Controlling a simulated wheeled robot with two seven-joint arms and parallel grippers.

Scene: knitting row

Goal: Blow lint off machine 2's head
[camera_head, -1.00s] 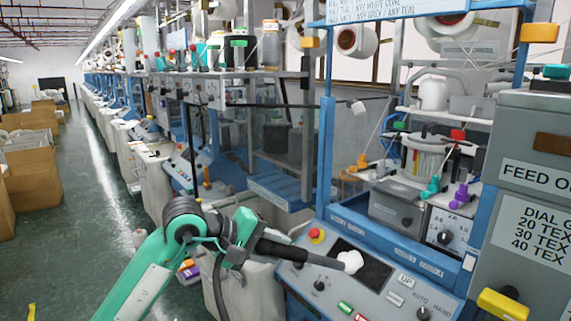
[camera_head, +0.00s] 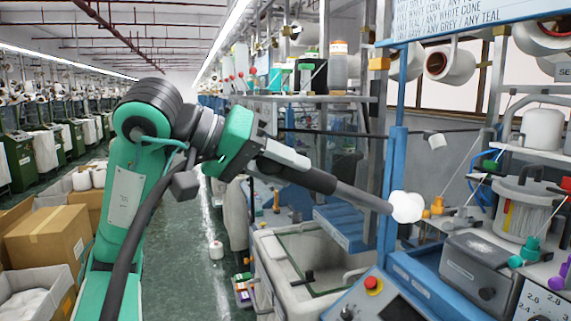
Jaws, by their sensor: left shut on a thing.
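My left gripper (camera_head: 286,156) is shut on a dark air lance (camera_head: 350,196) with a hose. The lance points right and slightly down. A white puff or fluffy tip (camera_head: 406,207) shows at its end, in front of the blue post (camera_head: 391,170); I cannot tell whether it is air or lint. The knitting head (camera_head: 524,207), a ribbed cylinder with clear and white parts, stands at the right, apart from the lance tip. No machine number is readable, so I cannot tell which is machine 2. My right gripper is not in view.
A red button (camera_head: 373,284) sits on the control panel below the tip. Yarn cones (camera_head: 450,63) hang above. A grey box (camera_head: 485,268) stands before the head. A grey bin (camera_head: 290,290) is below the lance. Cartons (camera_head: 48,238) line the left; the aisle floor is mostly clear.

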